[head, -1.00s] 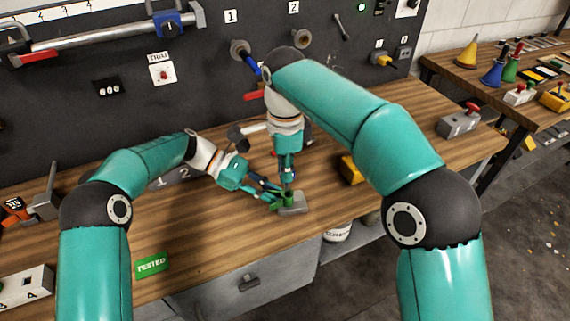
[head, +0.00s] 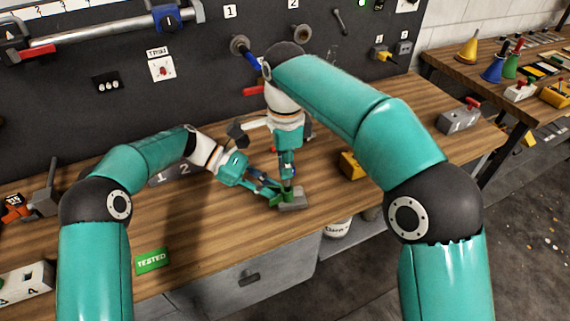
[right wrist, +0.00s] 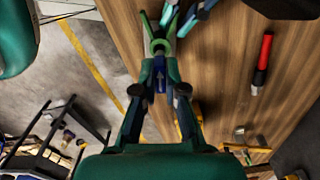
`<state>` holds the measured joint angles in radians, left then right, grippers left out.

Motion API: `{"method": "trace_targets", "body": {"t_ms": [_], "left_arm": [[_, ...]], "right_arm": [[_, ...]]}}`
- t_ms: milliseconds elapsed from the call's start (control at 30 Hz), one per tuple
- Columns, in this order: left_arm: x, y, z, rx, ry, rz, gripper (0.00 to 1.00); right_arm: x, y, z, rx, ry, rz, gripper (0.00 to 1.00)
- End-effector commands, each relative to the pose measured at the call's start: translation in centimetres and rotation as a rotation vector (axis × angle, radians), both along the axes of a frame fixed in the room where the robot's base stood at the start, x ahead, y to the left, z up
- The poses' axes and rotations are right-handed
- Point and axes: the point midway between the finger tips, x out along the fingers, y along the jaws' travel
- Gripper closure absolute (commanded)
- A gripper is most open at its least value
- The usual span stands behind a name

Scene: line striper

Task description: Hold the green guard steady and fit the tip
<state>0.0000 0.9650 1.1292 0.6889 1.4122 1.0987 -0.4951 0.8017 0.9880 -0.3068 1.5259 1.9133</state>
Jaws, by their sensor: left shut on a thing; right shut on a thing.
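The green guard (head: 281,198) is on a small grey block (head: 294,202) near the bench's front edge. My left gripper (head: 274,191) is shut on the guard from the left; its blue fingertips also show at the top of the right wrist view (right wrist: 186,16). My right gripper (head: 287,174) points down from above. It is shut on a blue tip with a white arrow (right wrist: 160,80), seen between its fingers in the right wrist view. The tip's far end lines up with the guard's round green part (right wrist: 159,46). Whether they touch is unclear.
A yellow object (head: 350,165) lies right of the block. A red and black tool (right wrist: 263,62) lies on the bench in the right wrist view. A green TESTED plate (head: 152,261) is front left. The bench between it and the block is clear.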

Motion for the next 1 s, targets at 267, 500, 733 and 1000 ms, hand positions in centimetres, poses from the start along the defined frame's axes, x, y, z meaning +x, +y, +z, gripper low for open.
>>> {"method": "trace_targets", "body": {"t_ms": [267, 500, 733, 1000], "left_arm": [[-0.2, 0.0, -0.4, 0.006, 0.006, -0.004, 1.00], [-0.2, 0.0, -0.4, 0.006, 0.005, -0.004, 1.00], [-0.1, 0.0, -0.4, 0.006, 0.005, -0.004, 1.00], [-0.1, 0.0, -0.4, 0.006, 0.005, -0.003, 1.00]], "right_arm": [[0.0, 0.0, -0.1, 0.000, 0.000, 0.000, 1.00], [0.0, 0.0, -0.3, 0.000, 0.001, 0.000, 1.00], [0.0, 0.0, -0.7, 0.000, -0.001, 0.000, 1.00], [0.0, 0.0, -1.1, -0.001, 0.001, 0.000, 1.00]]}}
